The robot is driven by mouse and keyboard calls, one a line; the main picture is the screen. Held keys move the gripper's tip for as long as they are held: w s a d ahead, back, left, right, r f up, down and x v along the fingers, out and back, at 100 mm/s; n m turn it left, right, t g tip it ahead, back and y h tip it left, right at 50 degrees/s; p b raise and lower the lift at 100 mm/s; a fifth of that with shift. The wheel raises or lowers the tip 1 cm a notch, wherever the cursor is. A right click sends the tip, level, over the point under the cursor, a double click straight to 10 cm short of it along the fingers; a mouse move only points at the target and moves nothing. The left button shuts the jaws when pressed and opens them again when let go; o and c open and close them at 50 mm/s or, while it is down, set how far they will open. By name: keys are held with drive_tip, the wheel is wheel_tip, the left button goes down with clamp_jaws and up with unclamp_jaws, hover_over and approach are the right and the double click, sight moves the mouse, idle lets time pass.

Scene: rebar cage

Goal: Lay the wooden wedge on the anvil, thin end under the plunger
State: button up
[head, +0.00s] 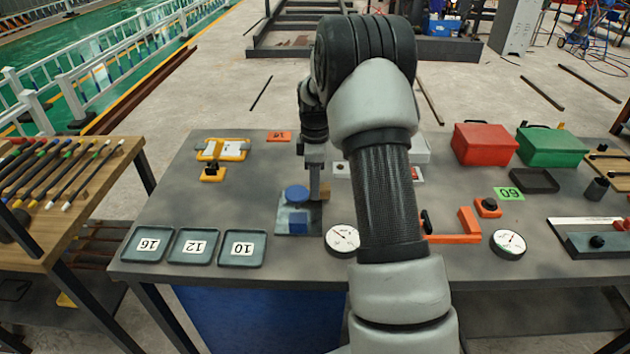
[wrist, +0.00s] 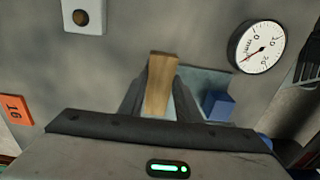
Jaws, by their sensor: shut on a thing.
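My gripper (wrist: 160,104) is shut on the wooden wedge (wrist: 161,82), a light brown piece standing out between the two fingers in the wrist view. In the head view my gripper (head: 315,184) is beside a small stand with a round blue top (head: 297,193), and a bit of the wedge (head: 325,191) shows to its right. The stand has a blue block (head: 298,222) on a grey-blue base plate (head: 297,233). The block (wrist: 218,104) and plate (wrist: 203,79) lie right of the wedge in the wrist view. I cannot make out the plunger tip or the anvil face.
A dial gauge (head: 342,239) lies right of the stand. Trays marked 16 (head: 146,244), 12 (head: 194,245) and 10 (head: 242,248) line the front left. Red (head: 485,144) and green (head: 552,146) boxes stand at right.

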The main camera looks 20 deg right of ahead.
drive_tip(key=shift+f, duration=0.55)
drive_tip(key=o, duration=1.1)
drive_tip(key=shift+r, duration=0.1)
wheel_tip(320, 180, up, 23)
drive_tip(key=p, duration=0.7)
drive_tip(key=shift+r, duration=0.15)
